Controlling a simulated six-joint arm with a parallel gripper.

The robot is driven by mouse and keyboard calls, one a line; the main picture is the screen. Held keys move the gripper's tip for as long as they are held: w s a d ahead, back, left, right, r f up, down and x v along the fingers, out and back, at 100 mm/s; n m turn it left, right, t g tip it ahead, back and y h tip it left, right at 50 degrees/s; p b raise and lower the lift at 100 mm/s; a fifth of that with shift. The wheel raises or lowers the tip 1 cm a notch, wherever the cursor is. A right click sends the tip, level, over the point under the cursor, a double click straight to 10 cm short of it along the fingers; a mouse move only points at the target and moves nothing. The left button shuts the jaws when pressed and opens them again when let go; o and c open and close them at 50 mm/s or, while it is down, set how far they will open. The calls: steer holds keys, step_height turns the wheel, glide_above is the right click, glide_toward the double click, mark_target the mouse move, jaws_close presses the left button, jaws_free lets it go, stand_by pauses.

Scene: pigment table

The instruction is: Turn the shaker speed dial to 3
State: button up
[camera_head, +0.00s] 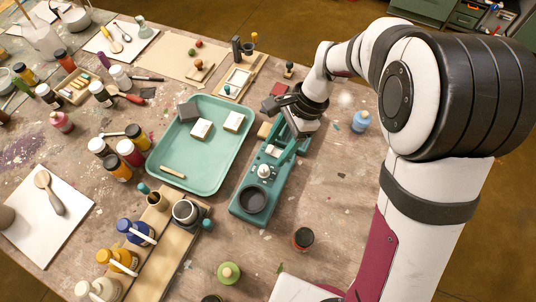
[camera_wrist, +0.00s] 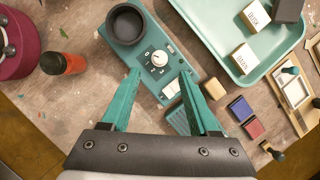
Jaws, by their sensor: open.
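The teal shaker (camera_head: 243,212) stands on the table right of the tray, with a round black cup (camera_head: 252,199) at its near end. Its white speed dial (camera_head: 264,171) shows between the cup and my gripper. In the wrist view the dial (camera_wrist: 158,58) has small marks around it; I cannot read its setting for certain. A white switch (camera_wrist: 171,89) is beside the dial. My gripper (camera_wrist: 161,74) is open and empty, with teal fingers spread above the shaker. The dial lies just beyond the fingertips in the wrist view, apart from them.
A teal tray (camera_head: 160,178) with several blocks lies left of the shaker. A dark-lidded red jar (camera_head: 303,239) stands near the shaker's cup end. In the wrist view, red and blue pads (camera_wrist: 240,109) lie beside the right finger.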

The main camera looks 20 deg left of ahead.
mark_target(264, 168)
steer(key=x, duration=0.7)
steer(key=shift+s+a+f, duration=0.1)
steer(key=shift+f, duration=0.25)
jaws_close()
